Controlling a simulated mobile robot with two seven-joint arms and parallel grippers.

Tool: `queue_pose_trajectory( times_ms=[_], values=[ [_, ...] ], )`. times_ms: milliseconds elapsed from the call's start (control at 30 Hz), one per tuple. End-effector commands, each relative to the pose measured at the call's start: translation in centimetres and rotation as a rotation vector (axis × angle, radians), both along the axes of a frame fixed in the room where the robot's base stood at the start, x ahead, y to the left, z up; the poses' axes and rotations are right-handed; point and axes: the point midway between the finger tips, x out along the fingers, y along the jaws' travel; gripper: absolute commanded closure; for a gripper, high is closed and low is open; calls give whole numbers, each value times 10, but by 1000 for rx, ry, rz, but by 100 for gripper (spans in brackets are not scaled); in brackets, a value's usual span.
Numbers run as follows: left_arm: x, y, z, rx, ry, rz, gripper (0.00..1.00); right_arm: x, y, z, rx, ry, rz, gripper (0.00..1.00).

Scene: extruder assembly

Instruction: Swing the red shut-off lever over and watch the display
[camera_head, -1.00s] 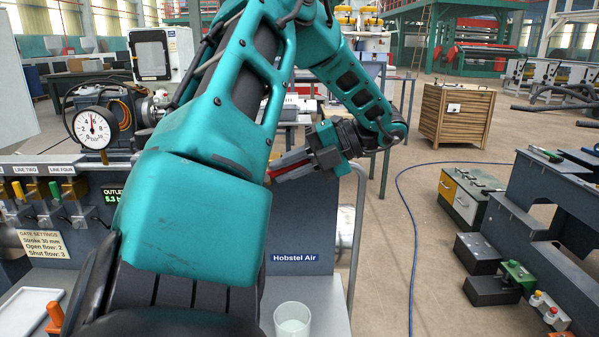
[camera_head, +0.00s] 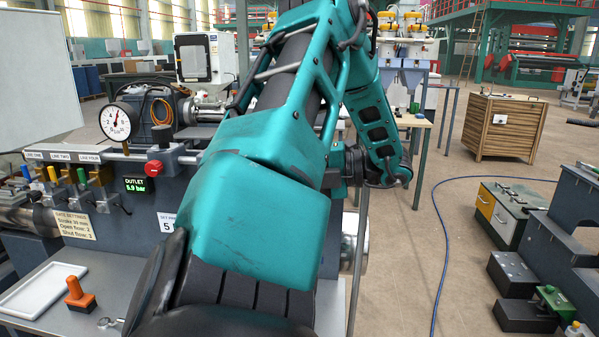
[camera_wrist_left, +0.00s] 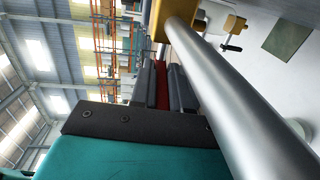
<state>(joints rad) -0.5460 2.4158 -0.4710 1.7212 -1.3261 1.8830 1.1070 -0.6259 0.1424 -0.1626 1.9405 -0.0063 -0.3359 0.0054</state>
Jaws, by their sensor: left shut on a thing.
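My left arm fills the middle of the head view and hides its own gripper there. In the left wrist view my left gripper (camera_wrist_left: 165,85) is shut on the red lever (camera_wrist_left: 163,95), a red strip between the two dark fingers. The lever's far end and pivot cannot be made out. The outlet display (camera_head: 138,186) shows green digits that look like 5.9 bar, on the grey panel left of my arm. A round white dial gauge (camera_head: 117,121) stands above it. My right gripper is in neither view.
A silver pipe (camera_wrist_left: 225,85) runs close beside the fingers in the wrist view, with a yellow fitting (camera_wrist_left: 184,14) at its end. A red knob (camera_head: 154,168) sits above the display. An orange-handled stamp (camera_head: 78,293) and white tray (camera_head: 45,290) lie on the shelf.

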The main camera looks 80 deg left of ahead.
Motion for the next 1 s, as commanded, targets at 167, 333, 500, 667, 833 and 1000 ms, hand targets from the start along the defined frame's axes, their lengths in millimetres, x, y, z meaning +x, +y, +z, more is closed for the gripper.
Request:
queue_pose_trajectory(
  times_ms=[167, 333, 500, 667, 833, 1000],
  values=[
    [-1, 1, 1, 6, 4, -2, 100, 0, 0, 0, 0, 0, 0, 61],
    [-1, 1, 1, 6, 4, -2, 100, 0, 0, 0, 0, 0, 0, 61],
    [-1, 1, 1, 6, 4, -2, 78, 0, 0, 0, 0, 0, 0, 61],
    [-2, 1, 0, 5, 3, -1, 62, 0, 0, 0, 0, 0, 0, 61],
    [-2, 0, 0, 4, 4, 0, 58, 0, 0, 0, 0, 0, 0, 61],
    [1, -1, 0, 4, 4, -1, 58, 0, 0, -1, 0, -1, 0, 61]
  ],
)
